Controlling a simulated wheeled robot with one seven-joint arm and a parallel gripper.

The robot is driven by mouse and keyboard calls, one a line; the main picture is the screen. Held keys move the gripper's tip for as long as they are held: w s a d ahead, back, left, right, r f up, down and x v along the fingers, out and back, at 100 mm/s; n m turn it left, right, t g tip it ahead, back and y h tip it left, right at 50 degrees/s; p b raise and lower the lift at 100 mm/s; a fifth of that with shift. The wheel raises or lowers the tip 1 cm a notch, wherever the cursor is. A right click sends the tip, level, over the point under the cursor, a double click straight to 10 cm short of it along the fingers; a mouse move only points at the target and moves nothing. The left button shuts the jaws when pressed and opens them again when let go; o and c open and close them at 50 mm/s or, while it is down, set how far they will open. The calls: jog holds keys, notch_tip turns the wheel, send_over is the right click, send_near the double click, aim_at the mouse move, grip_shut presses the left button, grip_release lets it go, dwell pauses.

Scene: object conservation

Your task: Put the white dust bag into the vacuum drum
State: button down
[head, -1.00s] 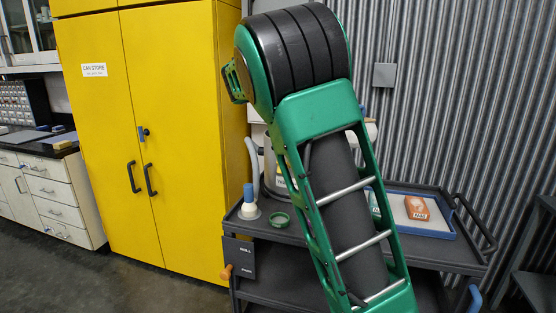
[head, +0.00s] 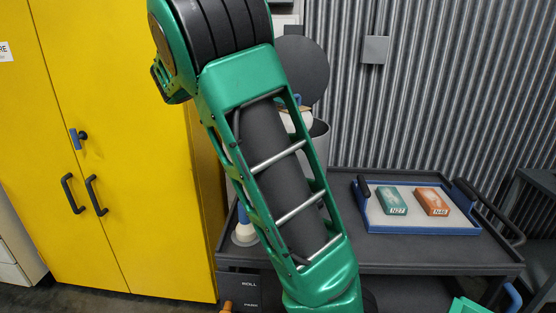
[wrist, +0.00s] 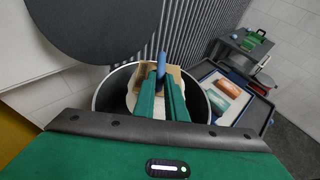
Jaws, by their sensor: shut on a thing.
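The white dust bag (wrist: 132,101) has a tan collar (wrist: 175,72) and a blue tab (wrist: 162,61). My gripper (wrist: 160,78) is shut on the tab, with its green fingers reaching down over the bag. In the wrist view the bag lies within the outline of the grey vacuum drum's (wrist: 104,94) open mouth. In the head view the bag (head: 290,121) shows at the drum's (head: 320,143) top, partly hidden by my arm. I cannot tell how deep it sits. The round dark lid (head: 306,68) stands raised behind the drum.
A dark cart (head: 405,255) carries a blue-rimmed tray (head: 415,226) with a green box (head: 392,201) and an orange box (head: 431,202). A white bottle (head: 243,234) is partly hidden by my arm. A yellow cabinet (head: 130,130) stands left, a corrugated wall (head: 450,90) behind.

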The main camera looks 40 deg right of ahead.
jog(key=f, duration=0.6)
jog(key=shift+w+f, duration=0.25)
jog(key=shift+s+f, duration=0.1)
jog(key=shift+f, duration=2.35)
jog(key=c, duration=1.8)
grip_release()
jog(key=shift+c, duration=0.2)
jog(key=shift+o, duration=0.2)
jog(key=v, duration=1.2)
